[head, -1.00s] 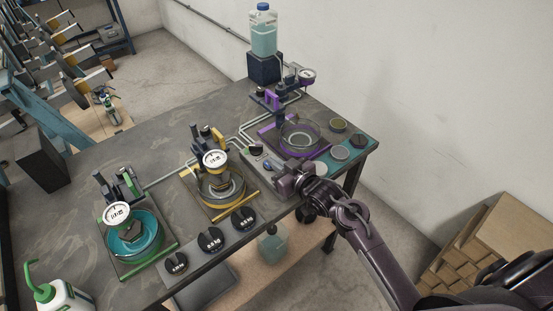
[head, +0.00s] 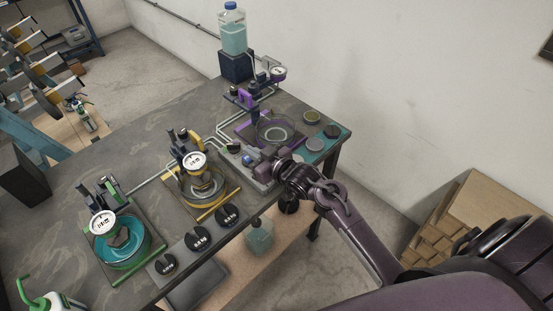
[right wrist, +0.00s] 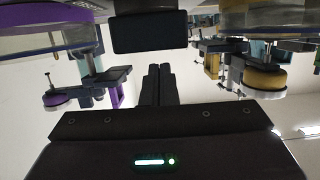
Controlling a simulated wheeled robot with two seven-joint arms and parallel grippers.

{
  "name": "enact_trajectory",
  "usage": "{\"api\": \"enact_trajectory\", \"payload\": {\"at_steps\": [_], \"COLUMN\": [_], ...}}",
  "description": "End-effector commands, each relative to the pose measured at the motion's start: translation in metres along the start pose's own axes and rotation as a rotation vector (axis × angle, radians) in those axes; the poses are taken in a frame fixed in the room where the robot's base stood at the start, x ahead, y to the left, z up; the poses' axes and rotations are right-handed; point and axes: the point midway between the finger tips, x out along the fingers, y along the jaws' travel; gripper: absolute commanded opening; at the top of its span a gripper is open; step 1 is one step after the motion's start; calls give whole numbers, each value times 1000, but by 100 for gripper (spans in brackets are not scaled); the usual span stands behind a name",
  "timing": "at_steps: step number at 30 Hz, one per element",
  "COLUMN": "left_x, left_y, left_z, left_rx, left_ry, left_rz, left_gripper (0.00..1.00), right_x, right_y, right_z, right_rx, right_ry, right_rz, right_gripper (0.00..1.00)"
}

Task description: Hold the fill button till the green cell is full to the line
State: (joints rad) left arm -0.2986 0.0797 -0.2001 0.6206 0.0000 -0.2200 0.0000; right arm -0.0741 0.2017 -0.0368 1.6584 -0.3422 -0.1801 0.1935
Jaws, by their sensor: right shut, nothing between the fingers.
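The green-framed cell (head: 146,262) stands at the table's near left. Its round clear dish holds teal liquid, with a dark block in the middle and a dial gauge (head: 103,223) above. I cannot read the liquid against a line. A grey control box (head: 263,183) at the table's front edge carries a blue button (head: 247,160) and a black knob (head: 233,147). My right gripper (head: 257,162) is shut and empty, close beside the blue button; I cannot tell whether they touch. The right wrist view shows its closed fingers (right wrist: 158,85). My left gripper is out of view.
A yellow-framed cell (head: 221,203) and a purple-framed cell (head: 243,132) stand farther along the table. Several black weights (head: 198,239) line the front edge. A liquid bottle (head: 232,35) stands on a dark block at the back. Pipes cross the tabletop.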

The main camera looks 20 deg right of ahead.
Motion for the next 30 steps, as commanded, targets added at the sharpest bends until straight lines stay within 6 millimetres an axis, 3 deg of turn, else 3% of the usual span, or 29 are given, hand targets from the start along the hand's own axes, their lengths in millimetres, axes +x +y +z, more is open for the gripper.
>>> {"api": "enact_trajectory", "payload": {"at_steps": [9, 15, 30], "left_x": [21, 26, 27], "left_y": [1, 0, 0], "left_z": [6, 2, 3], "left_rx": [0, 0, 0], "left_ry": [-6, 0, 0], "left_rz": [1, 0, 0], "left_gripper": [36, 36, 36], "right_x": [-64, -92, -100], "right_y": [1, 2, 2], "right_z": [1, -2, -5], "right_rx": [-4, -2, -3], "right_ry": [5, 7, 10], "right_rz": [4, 6, 6], "right_gripper": [0, 0, 0]}}
